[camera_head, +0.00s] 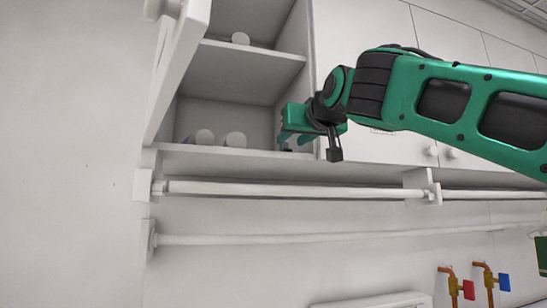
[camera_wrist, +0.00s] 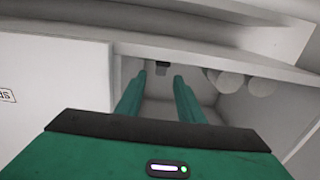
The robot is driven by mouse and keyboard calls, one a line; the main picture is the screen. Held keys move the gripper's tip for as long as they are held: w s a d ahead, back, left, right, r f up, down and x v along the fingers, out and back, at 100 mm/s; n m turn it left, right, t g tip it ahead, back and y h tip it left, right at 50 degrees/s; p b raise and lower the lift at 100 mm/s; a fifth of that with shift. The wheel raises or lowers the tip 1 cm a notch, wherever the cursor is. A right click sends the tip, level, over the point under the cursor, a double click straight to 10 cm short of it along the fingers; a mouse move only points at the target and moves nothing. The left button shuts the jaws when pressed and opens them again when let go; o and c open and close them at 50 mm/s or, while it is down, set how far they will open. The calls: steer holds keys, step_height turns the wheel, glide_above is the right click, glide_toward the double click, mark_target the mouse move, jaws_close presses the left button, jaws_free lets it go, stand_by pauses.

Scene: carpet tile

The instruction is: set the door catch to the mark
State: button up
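The open cabinet door (camera_head: 178,70) stands swung out at the left in the head view. I cannot identify the door catch or its mark with certainty. A small dark block (camera_wrist: 161,69) shows between my fingertips in the wrist view, and another dark piece lies close by the right finger. My gripper (camera_head: 292,128) reaches into the lower right of the open cabinet, just above its bottom board (camera_head: 225,158). In the wrist view my gripper (camera_wrist: 159,82) has its two green fingers apart, with a gap around the dark block. I see no contact with it.
Closed doors with knobs (camera_head: 431,151) are to the right. White rails (camera_head: 290,190) run below. Pipes with red and blue valves (camera_head: 468,289) are lower right.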

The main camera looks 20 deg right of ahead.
steer(key=w, duration=1.1)
